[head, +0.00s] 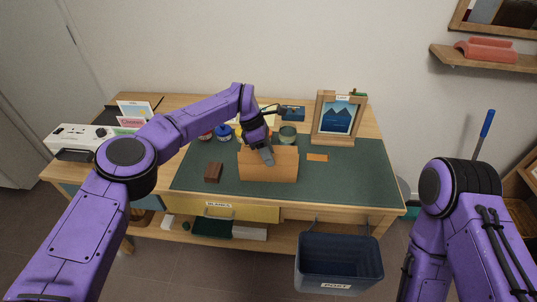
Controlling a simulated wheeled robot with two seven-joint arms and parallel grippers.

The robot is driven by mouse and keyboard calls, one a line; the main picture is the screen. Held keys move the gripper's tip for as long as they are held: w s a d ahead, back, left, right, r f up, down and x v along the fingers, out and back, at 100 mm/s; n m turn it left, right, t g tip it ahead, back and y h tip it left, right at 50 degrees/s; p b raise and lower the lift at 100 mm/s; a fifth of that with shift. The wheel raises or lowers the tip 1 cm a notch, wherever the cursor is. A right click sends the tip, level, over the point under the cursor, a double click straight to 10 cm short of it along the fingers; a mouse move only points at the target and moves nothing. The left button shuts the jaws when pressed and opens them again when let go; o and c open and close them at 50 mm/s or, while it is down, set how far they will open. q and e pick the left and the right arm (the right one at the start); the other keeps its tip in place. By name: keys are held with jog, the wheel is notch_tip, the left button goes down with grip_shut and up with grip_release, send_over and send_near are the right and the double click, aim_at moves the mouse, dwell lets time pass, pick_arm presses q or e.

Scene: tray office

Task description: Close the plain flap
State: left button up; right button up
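An orange-brown box or panel (262,172) stands on the green desk mat near its front middle. Contact is unclear. The fingers look close together, but whether they are shut does not show. My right arm is at the right edge, and its gripper is out of view.
The green mat (355,180) is clear at right, apart from a small orange piece (317,157). A brown block (213,172) lies left of the box. A framed mountain picture (339,117), a green cup (287,134) and jars stand behind. A dark blue bin (339,258) stands in front.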

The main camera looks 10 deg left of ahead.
pick_arm(q)
jog(key=shift+r, duration=0.1)
jog(key=b+v, duration=0.1)
jog(key=v, duration=0.9)
jog(key=shift+a+r, duration=0.1)
